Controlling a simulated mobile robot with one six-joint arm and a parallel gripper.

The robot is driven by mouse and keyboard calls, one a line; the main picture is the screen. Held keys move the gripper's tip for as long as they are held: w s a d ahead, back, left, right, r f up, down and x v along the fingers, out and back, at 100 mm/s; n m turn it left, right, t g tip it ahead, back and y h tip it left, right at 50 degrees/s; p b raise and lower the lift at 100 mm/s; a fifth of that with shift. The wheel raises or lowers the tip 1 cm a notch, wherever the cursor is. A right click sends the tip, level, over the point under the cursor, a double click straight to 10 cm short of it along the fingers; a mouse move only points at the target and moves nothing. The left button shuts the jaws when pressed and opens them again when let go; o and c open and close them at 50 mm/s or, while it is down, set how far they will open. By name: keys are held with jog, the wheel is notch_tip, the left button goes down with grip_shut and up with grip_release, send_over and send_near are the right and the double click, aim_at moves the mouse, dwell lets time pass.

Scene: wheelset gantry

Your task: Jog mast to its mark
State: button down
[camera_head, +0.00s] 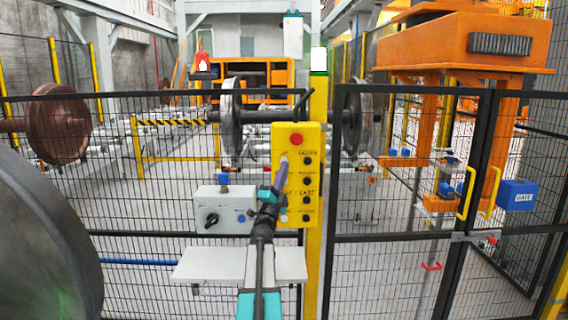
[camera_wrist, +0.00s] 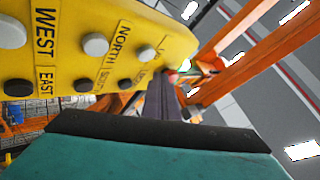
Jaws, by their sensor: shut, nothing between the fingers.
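A yellow control panel (camera_head: 313,147) hangs on a yellow post, with a red button (camera_head: 296,140) at its top and two columns of buttons below. In the wrist view the panel (camera_wrist: 60,62) shows WEST, EAST, NORTH and SOUTH labels, pale buttons and dark buttons. My gripper (camera_head: 284,166) is shut and empty, its purple fingers pointing up the panel's left column. In the wrist view my gripper (camera_wrist: 166,88) is at the panel's far end, by a partly hidden label. I cannot tell whether it touches a button. An orange gantry (camera_head: 445,48) with vertical legs stands behind at right.
Black mesh fence (camera_head: 150,215) runs across behind the panel, with a gate and blue GATE box (camera_head: 517,195) at right. A grey box (camera_head: 222,210) and a pale shelf (camera_head: 215,265) are beside my arm. Wheelsets (camera_head: 60,124) stand beyond the fence.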

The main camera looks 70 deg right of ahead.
jog(key=shift+w+d+b, duration=0.3)
jog(key=shift+d, duration=0.5)
jog(key=shift+w+d+f+b, duration=0.1)
jog(key=shift+w+d+b, duration=0.15)
jog(key=shift+b, duration=0.2)
dwell(1.4)
jog(key=shift+w+d+b, duration=0.15)
jog(key=shift+d+b, duration=0.35)
jog(key=shift+d, duration=0.05)
dwell(1.1)
jog(key=shift+a, duration=0.15)
dwell(1.4)
jog(key=shift+s+a+b, duration=0.3)
jog(key=shift+a+b, duration=0.2)
jog(key=shift+a, duration=0.15)
jog(key=shift+a, duration=0.1)
jog(key=shift+s+a+b, duration=0.3)
jog(key=shift+a, duration=0.45)
jog(key=shift+s+a+b, duration=0.25)
jog(key=shift+s+a, duration=0.05)
jog(key=shift+a, duration=0.45)
jog(key=shift+s+a+b, duration=0.3)
jog(key=shift+a, duration=0.45)
